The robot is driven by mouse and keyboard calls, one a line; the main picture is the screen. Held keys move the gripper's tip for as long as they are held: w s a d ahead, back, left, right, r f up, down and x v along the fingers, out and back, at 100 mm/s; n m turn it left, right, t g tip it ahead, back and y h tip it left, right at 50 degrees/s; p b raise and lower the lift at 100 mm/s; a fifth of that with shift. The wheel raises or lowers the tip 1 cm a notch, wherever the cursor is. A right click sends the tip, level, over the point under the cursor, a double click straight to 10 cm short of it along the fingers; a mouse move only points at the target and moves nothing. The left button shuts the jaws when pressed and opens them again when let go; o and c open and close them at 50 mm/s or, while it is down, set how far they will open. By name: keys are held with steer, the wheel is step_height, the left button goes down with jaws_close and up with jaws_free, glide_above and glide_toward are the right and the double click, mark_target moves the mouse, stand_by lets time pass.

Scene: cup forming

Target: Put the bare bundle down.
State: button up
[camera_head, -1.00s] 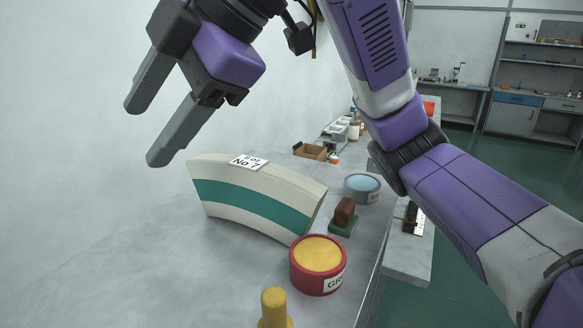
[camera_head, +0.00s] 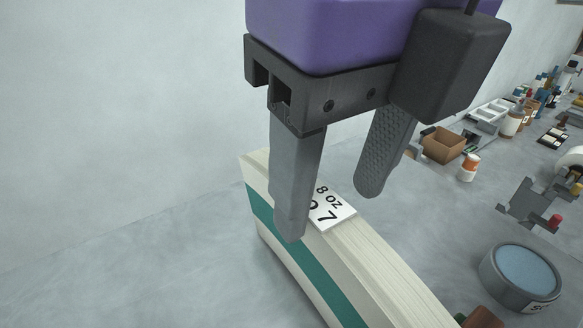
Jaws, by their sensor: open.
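The bundle (camera_head: 385,280) is a curved stack of pale paper blanks with a teal stripe along its side. It stands on edge on the grey bench top (camera_head: 190,255), and its lower right end runs out of the frame. A white label (camera_head: 333,211) reading "8 oz" and a 7 lies on its top. My gripper (camera_head: 332,217) is open above this end of the bundle. The near finger overlaps the striped face in the picture, and the other finger is over the far side. I cannot tell whether either finger touches it.
A grey tub with pale blue contents (camera_head: 523,273) is at the right, with a brown block (camera_head: 482,318) at the bottom edge. Behind are a grey metal fixture (camera_head: 525,203), an orange-capped bottle (camera_head: 469,168) and a cardboard box (camera_head: 443,146). The bench left of the bundle is clear.

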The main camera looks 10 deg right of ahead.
mark_target(322, 207)
steer(key=shift+w+a+f+p, duration=0.1)
steer(key=shift+w+f, duration=0.1)
steer(key=shift+f, duration=0.8)
steer(key=shift+w+a+f+p, duration=0.15)
steer(key=shift+w+f, duration=0.1)
steer(key=shift+f, duration=0.7)
steer(key=shift+w+a+f+p, duration=0.1)
steer(key=shift+w+f, duration=0.1)
steer(key=shift+f, duration=0.8)
jaws_close()
